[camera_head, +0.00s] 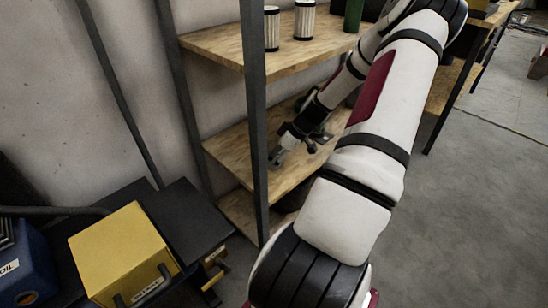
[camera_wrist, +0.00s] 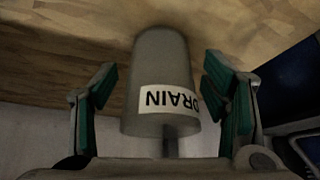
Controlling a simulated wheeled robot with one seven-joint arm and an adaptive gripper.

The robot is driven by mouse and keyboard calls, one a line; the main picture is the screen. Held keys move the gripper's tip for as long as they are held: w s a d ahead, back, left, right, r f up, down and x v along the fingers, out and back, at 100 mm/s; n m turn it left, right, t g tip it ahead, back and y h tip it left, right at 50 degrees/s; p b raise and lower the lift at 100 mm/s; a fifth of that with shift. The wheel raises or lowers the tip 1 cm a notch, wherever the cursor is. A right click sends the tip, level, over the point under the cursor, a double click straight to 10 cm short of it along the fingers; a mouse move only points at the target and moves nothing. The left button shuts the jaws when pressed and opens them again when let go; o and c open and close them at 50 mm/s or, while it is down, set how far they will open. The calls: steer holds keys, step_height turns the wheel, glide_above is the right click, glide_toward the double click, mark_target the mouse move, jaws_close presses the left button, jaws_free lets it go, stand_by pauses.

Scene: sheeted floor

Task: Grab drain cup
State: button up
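The drain cup (camera_wrist: 160,75) is a grey, slightly tapered cup with a white label reading DRAIN, which shows upside down in the wrist view. It lies between the two green-padded fingers of my gripper (camera_wrist: 162,72). The fingers are apart, with a gap visible on the left and a smaller one on the right, so neither seems to touch it. In the head view my gripper (camera_head: 276,158) is low over the middle shelf (camera_head: 232,148). I cannot make out the cup clearly there.
The upper shelf (camera_head: 215,42) above my arm holds white ribbed filters (camera_head: 304,20) and a green cylinder (camera_head: 353,15). A dark rack post (camera_head: 255,120) stands left of my gripper. A yellow box (camera_head: 122,250) sits lower left. Floor at right (camera_head: 470,220) is clear.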

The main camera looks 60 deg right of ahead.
steer(key=c, duration=1)
